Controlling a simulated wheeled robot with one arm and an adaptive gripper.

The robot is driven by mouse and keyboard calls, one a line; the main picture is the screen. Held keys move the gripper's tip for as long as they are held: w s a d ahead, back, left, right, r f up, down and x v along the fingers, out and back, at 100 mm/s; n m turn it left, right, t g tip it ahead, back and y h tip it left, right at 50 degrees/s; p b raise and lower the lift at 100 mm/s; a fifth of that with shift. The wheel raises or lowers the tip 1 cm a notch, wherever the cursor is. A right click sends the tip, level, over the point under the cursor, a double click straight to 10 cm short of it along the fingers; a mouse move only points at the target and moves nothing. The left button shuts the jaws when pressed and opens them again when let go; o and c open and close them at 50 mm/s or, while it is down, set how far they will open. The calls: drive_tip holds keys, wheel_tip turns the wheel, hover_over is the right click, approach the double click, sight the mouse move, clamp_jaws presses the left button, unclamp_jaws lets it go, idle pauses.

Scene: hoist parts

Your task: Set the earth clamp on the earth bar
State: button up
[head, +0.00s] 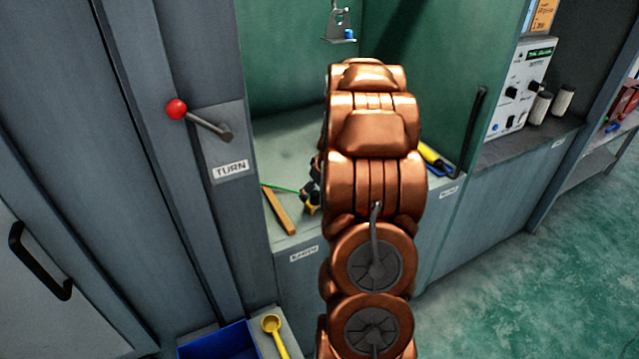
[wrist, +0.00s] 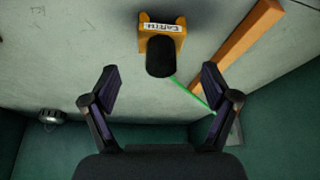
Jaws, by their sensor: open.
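The earth clamp is a yellow block with a black grip, a white label and a green wire. In the wrist view the earth clamp (wrist: 161,42) lies on the pale bench top, ahead of my gripper (wrist: 159,74). My gripper is open, its two fingers apart on either side of the black grip, with nothing seen held. The earth bar, a copper-orange bar (wrist: 238,50), lies to the right of the clamp, apart from it. In the head view the clamp (head: 310,202) shows partly behind my arm, beside the bar (head: 278,211).
A lever with a red knob (head: 177,109) stands out left of the bay, above a TURN label. A blue tray (head: 218,343) and a yellow ladle-like thing (head: 272,325) are below. A yellow-and-blue tool (head: 433,160) lies right of my arm. A hook bracket (head: 340,27) hangs at the back.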

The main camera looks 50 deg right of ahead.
sight(316, 193)
drive_tip(key=shift+p+x, duration=0.65)
drive_tip(key=shift+x, duration=1.7)
drive_tip(key=shift+c, duration=0.3)
drive_tip(key=c, duration=1.4)
drive_tip(key=shift+o, duration=0.2)
drive_tip(key=shift+r+p, duration=0.35)
drive_tip(key=shift+r, duration=2.2)
